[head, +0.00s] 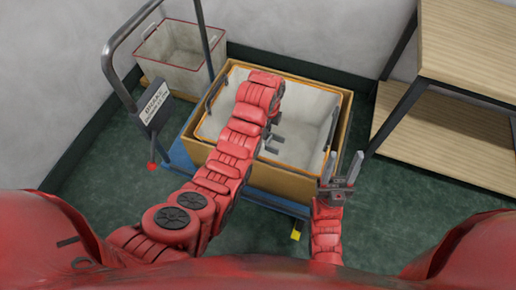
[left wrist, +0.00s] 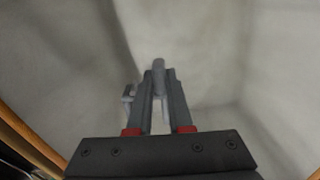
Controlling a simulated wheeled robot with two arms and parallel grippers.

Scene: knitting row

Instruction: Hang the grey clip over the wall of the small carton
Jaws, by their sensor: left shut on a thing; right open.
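A tan carton (head: 262,180) with an orange-edged rim and a pale grey inside stands in front of me. My left arm reaches over its near wall. My left gripper (head: 271,142) is inside the carton's opening, apart from the walls as far as I can tell. In the left wrist view its fingers are shut on a small grey piece, the grey clip (left wrist: 159,66), partly hidden between the fingertips. My right gripper (head: 341,172) is open and empty, fingers up, outside the carton's near right corner.
The carton is on a blue trolley (head: 181,158) with a dark push handle (head: 113,72) and a sign at left. A grey red-rimmed bin (head: 180,48) stands behind. A wooden shelf unit (head: 470,45) stands at right. Dark fittings sit at the carton's left and right walls.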

